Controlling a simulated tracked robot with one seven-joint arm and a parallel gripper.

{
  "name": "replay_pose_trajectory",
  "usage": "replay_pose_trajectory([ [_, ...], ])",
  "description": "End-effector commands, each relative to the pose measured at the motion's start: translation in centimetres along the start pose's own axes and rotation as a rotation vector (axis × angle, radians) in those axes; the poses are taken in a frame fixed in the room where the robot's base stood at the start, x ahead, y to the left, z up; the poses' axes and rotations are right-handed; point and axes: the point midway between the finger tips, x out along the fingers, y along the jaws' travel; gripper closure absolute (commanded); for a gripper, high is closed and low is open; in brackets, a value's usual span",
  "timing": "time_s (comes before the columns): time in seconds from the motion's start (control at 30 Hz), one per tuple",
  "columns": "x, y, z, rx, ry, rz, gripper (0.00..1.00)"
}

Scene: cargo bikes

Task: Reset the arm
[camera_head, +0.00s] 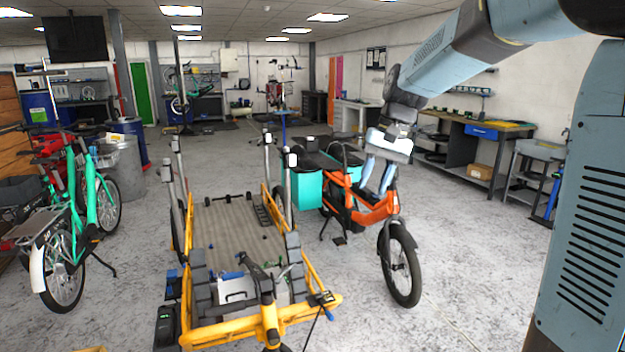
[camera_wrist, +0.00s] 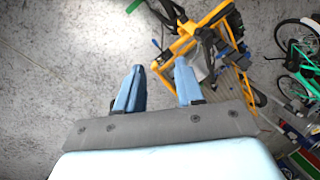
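My arm reaches in from the upper right of the head view. My gripper (camera_head: 373,186) hangs with its fingers downward, in front of the orange bike (camera_head: 372,212) in the picture. The wrist view shows my gripper (camera_wrist: 159,66) with its two blue fingers apart and nothing between them. Grey floor and part of the yellow cargo bike (camera_wrist: 213,17) lie beyond the fingertips. I cannot tell how far the fingers are from the bikes.
The yellow cargo bike's frame (camera_head: 322,301) stands in front of me, with a grey case (camera_head: 237,295) and small items in its bed. A green bike (camera_head: 92,208) stands at left. A workbench (camera_head: 455,137) is at the right wall. The floor at lower right is clear.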

Motion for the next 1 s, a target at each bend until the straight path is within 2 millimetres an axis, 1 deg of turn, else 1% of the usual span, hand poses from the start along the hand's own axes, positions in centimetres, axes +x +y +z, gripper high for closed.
replay_pose_trajectory([
  [0.03, -0.6, 0.5, 1.3, -0.008, 0.028, 0.013, 0.63],
  [0.13, -1.5, 1.5, 3.6, -0.022, 0.08, 0.039, 0.63],
  [0.3, -2.5, 3.4, 7.4, -0.045, 0.166, 0.081, 0.63],
  [0.43, -2.9, 4.8, 10.3, -0.066, 0.231, 0.111, 0.63],
  [0.67, -2.9, 7.5, 15.3, -0.1, 0.346, 0.162, 0.63],
  [0.8, -2.5, 9.2, 18.2, -0.124, 0.411, 0.192, 0.63],
  [0.9, -2.0, 10.2, 20.0, -0.139, 0.455, 0.211, 0.63],
  [1.0, -1.5, 11.1, 21.3, -0.152, 0.491, 0.226, 0.63],
])
